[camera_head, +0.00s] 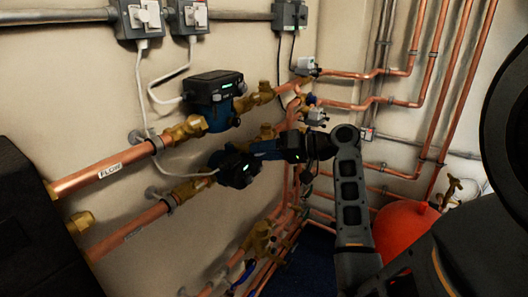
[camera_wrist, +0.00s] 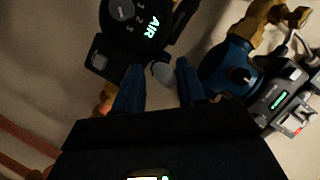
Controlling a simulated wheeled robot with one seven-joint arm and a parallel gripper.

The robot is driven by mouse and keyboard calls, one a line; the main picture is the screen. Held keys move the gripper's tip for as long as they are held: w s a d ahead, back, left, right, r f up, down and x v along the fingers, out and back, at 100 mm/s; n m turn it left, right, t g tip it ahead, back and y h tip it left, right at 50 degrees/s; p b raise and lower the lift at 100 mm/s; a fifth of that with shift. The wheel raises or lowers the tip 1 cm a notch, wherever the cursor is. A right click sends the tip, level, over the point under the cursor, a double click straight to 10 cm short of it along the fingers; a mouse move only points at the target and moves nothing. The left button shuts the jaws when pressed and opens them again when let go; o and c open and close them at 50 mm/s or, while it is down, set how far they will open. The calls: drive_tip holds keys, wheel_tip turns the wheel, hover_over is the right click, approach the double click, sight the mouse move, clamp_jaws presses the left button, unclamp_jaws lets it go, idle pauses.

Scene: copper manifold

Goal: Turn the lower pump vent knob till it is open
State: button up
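The lower pump (camera_head: 236,168) is on the lower copper pipe, below the upper pump (camera_head: 213,97). In the wrist view the lower pump's dark face (camera_wrist: 136,42) shows a lit "AIR" and a numbered dial (camera_wrist: 122,10). A small grey round knob (camera_wrist: 162,73), apparently the vent knob, is at the pump's edge. My gripper (camera_wrist: 159,70) has its two blue fingers on either side of this knob, with gaps visible; it is open and holds nothing. In the head view my gripper (camera_head: 254,149) is at the lower pump's right side and hides part of it. The knob's turn is unclear.
The upper pump, blue with a black box, also shows close by at right in the wrist view (camera_wrist: 230,68). Copper pipes (camera_head: 125,165) and brass valves (camera_head: 260,238) surround the pumps. A red vessel (camera_head: 402,228) stands at lower right. Cables (camera_head: 140,85) hang from wall switches.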

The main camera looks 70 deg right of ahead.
drive_tip(key=shift+o, duration=0.9)
drive_tip(key=shift+f, duration=0.1)
